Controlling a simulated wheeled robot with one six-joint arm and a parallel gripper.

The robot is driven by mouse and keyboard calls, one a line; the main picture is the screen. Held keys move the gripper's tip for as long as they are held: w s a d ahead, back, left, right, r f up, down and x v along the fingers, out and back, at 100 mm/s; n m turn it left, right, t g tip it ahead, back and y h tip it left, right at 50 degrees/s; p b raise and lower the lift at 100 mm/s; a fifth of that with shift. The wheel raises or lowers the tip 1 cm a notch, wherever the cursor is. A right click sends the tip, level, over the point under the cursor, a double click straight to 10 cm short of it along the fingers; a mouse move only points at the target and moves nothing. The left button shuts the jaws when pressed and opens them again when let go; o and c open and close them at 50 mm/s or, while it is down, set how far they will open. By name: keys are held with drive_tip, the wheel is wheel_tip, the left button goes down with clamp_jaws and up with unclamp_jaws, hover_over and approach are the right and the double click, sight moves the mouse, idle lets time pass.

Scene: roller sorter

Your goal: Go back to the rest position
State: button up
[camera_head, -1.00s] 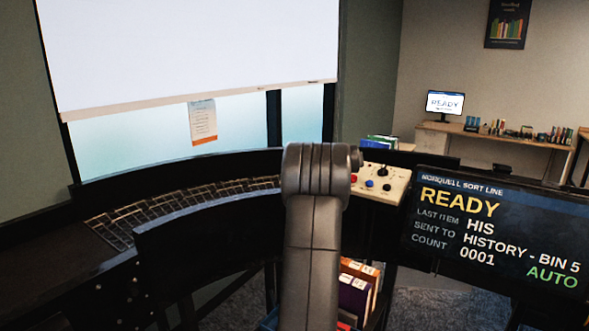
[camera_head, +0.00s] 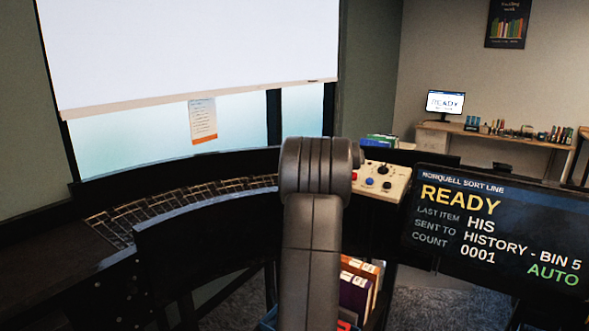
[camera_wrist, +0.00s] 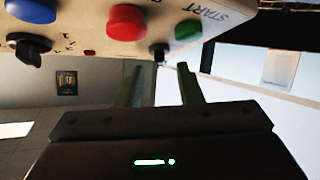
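My arm rises in the middle of the head view and hides what lies behind it; my gripper does not show there. In the wrist view my gripper (camera_wrist: 160,82) is open, its two fingers apart with nothing between them. The control panel (camera_wrist: 88,38) is close beyond the fingers, along the top of that view. It has a red button (camera_wrist: 126,22), a green button (camera_wrist: 188,29) by the word START, a blue button (camera_wrist: 30,11) and a dark knob (camera_wrist: 33,52). The cream panel (camera_head: 398,183) stands right of my arm in the head view.
A curved roller track (camera_head: 180,205) with dark side walls runs left of my arm. A dark display (camera_head: 495,230) at right reads READY and AUTO. Books (camera_head: 356,292) stand low behind my arm. A desk with a monitor (camera_head: 445,103) is at the far right.

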drive_tip(key=b+v, duration=0.3)
drive_tip(key=v, duration=0.7)
drive_tip(key=p+x, duration=0.4)
drive_tip(key=x, duration=0.9)
drive_tip(key=shift+w+f, duration=0.2)
drive_tip(key=shift+f, duration=0.1)
drive_tip(key=shift+s+a+m+h+b, duration=0.15)
drive_tip(key=shift+m+h+b, duration=0.2)
drive_tip(key=shift+b, duration=0.8)
drive_tip(key=shift+f+b, duration=0.1)
drive_tip(key=shift+b, duration=0.3)
drive_tip(key=shift+m+h+b, duration=0.45)
drive_tip(key=shift+m+b, duration=0.2)
drive_tip(key=shift+b, duration=0.6)
drive_tip(key=m+h+b, duration=0.1)
drive_tip(key=b, duration=0.2)
drive_tip(key=shift+a+g, duration=0.1)
drive_tip(key=shift+g, duration=0.2)
